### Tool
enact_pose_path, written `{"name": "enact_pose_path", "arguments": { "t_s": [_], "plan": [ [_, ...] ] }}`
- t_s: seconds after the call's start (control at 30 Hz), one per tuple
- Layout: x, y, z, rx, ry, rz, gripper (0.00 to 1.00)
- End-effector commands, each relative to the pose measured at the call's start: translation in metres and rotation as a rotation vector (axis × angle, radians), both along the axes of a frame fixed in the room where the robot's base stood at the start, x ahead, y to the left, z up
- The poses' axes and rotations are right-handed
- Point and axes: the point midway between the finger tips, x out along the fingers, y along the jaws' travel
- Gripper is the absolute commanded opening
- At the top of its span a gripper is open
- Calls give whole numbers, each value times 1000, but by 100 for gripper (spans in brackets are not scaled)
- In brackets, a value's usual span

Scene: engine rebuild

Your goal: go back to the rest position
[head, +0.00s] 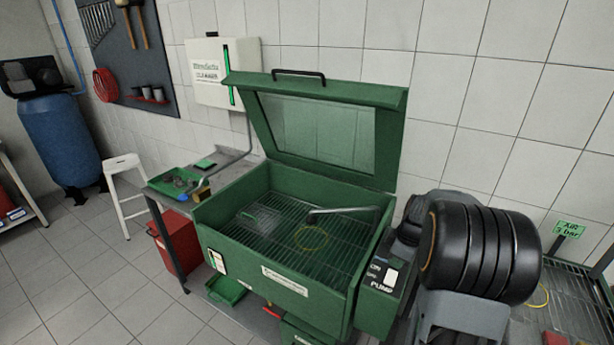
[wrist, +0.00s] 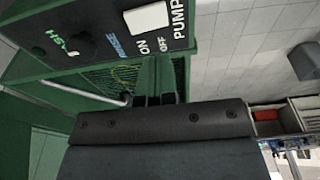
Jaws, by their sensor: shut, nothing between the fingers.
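My gripper (wrist: 156,62) shows in the wrist view, its two narrow fingers together with nothing held between them. Its dark body fills the lower middle of that view. The fingers point toward the pump panel (wrist: 100,35) with its white ON/OFF switch (wrist: 149,18); I cannot tell how large the gap is. In the head view the same panel (head: 378,285) is on the right side of the green parts washer (head: 265,285). I cannot make out the fingertips in the head view.
The washer's lid (head: 391,125) stands open, with a metal spout (head: 345,210) over its grate. A bench with a green tray (head: 166,188), a white stool (head: 124,180) and a red bin (head: 172,245) are to the left. The tiled floor at far left is clear.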

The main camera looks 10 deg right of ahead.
Motion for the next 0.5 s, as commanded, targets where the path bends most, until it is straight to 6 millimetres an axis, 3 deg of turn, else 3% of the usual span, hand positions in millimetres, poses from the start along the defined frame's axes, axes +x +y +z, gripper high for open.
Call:
{"name": "enact_pose_path", "arguments": {
  "t_s": [0.17,0.33,0.5],
  "plan": [
    [0,0,0,12,15,-127,0],
    [-20,9,-9,38,98,-456,0],
    [-47,53,17,18,109,-791,0]
  ]
}}
